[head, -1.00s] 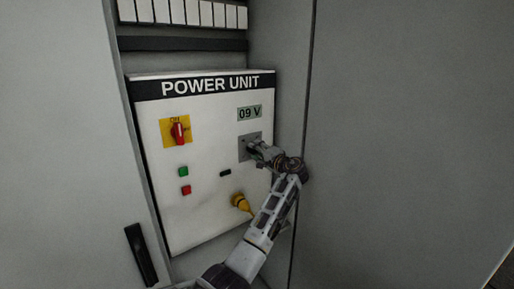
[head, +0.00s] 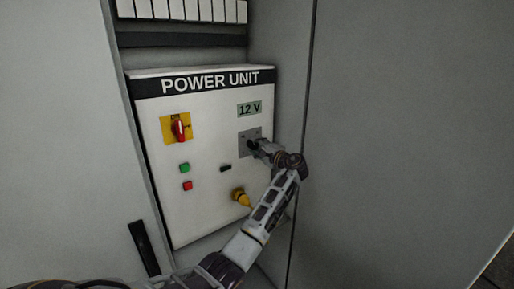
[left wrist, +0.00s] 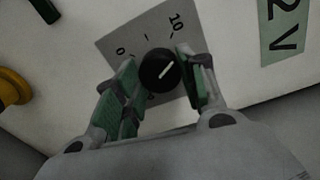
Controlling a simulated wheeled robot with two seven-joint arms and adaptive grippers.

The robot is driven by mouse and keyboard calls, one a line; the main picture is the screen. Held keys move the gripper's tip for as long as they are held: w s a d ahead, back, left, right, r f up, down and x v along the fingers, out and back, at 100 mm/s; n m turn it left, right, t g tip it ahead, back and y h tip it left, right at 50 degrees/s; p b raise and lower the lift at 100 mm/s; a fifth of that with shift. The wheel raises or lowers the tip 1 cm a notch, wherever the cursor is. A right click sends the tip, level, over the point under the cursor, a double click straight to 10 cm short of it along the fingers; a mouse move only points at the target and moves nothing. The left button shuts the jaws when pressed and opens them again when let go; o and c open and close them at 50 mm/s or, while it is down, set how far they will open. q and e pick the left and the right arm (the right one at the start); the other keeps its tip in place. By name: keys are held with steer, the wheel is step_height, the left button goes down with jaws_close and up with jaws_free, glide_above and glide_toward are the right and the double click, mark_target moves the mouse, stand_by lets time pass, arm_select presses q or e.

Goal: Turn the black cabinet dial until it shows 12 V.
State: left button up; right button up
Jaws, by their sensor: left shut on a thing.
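The black dial (left wrist: 160,70) sits on a grey scale plate (left wrist: 118,41) marked 0 and 10 in the left wrist view. Its white pointer line is tilted. My left gripper (left wrist: 159,79) is shut on the dial, with a green-padded finger on each side. In the head view my left gripper (head: 257,147) is at the dial's plate (head: 243,138) and hides most of the dial. The display (head: 249,108) above it reads 12 V. Part of that display (left wrist: 284,30) also shows in the left wrist view. My right gripper is out of view.
The white power unit (head: 205,205) stands inside the grey cabinet. It carries a red switch on a yellow plate (head: 168,131), a green button (head: 184,168), a red button (head: 187,186) and a yellow plug (head: 239,196) below the dial, close to my left arm.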

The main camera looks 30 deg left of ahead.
arm_select(q)
steer(key=o, duration=1)
steer(key=shift+o, duration=0.2)
steer(key=shift+s+d, duration=0.2)
steer(key=shift+d, duration=0.5)
steer(key=v, duration=1)
steer(key=shift+d, duration=0.3)
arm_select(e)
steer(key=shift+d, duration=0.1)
arm_select(q)
steer(key=shift+s+f, duration=0.1)
steer(key=shift+s, duration=0.05)
